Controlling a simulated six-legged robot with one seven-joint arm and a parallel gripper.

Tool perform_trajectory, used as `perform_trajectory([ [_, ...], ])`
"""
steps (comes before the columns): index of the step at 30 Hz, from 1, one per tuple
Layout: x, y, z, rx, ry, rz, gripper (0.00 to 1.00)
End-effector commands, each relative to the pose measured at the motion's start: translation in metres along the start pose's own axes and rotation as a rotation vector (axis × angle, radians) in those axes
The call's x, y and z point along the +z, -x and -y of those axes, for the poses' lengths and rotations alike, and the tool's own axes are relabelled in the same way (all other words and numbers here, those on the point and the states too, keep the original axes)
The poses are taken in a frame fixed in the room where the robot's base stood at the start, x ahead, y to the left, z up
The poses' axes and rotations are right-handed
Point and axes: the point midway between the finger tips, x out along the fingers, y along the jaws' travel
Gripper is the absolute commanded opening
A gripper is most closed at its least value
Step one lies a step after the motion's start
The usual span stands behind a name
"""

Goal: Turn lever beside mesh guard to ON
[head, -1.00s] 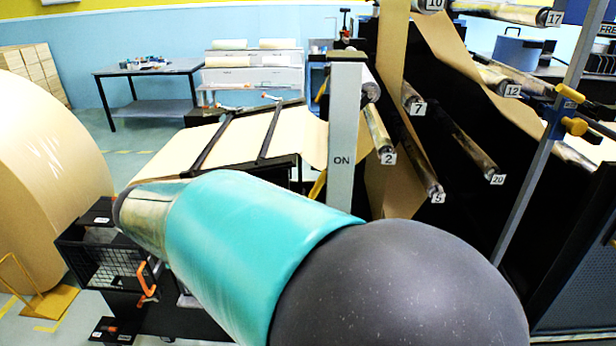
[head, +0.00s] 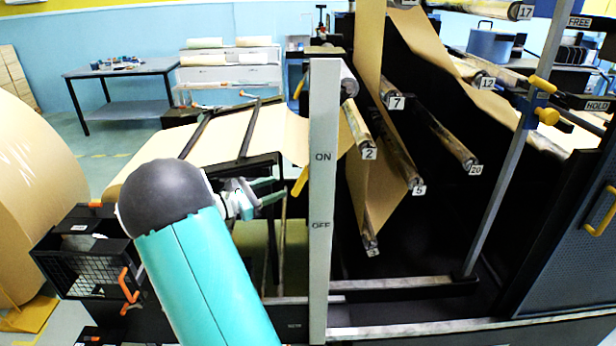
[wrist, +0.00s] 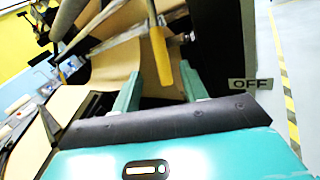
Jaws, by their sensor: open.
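A light grey post (head: 322,110) carries an ON label (head: 322,156) above an OFF label (head: 320,225). A yellow lever (head: 300,181) slants down at the post's left edge, between the label heights; part of it is hidden by the post. My gripper (head: 280,190) is open just left of the lever, fingers pointing right. In the wrist view the lever (wrist: 160,58) hangs between my teal fingers (wrist: 160,72); I cannot tell whether they touch it. An OFF label (wrist: 250,84) shows to the right. A black mesh guard (head: 95,272) stands at the lower left.
An orange handle (head: 128,285) is on the mesh guard. A large kraft roll (head: 35,190) is at the left. Numbered rollers (head: 395,165) and brown web are right of the post. Another yellow lever (head: 299,86) is higher up. A blue perforated panel (head: 590,245) stands at the right.

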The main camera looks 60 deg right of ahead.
Motion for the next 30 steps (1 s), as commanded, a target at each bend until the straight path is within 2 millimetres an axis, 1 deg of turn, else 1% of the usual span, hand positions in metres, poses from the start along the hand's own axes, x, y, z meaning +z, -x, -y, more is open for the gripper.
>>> perform_trajectory([
  [1, 0.0, -0.009, 0.001, -0.004, 0.0, 0.001, 0.43],
  [12, 0.0, -0.081, 0.001, -0.005, -0.001, -0.001, 0.43],
  [15, 0.0, -0.098, 0.001, -0.004, -0.001, -0.001, 0.43],
  [18, 0.0, -0.111, 0.001, -0.004, -0.002, -0.001, 0.43],
  [23, 0.0, -0.119, 0.0, -0.001, -0.001, -0.002, 0.43],
  [30, 0.0, -0.12, 0.0, -0.001, -0.002, -0.002, 0.43],
])
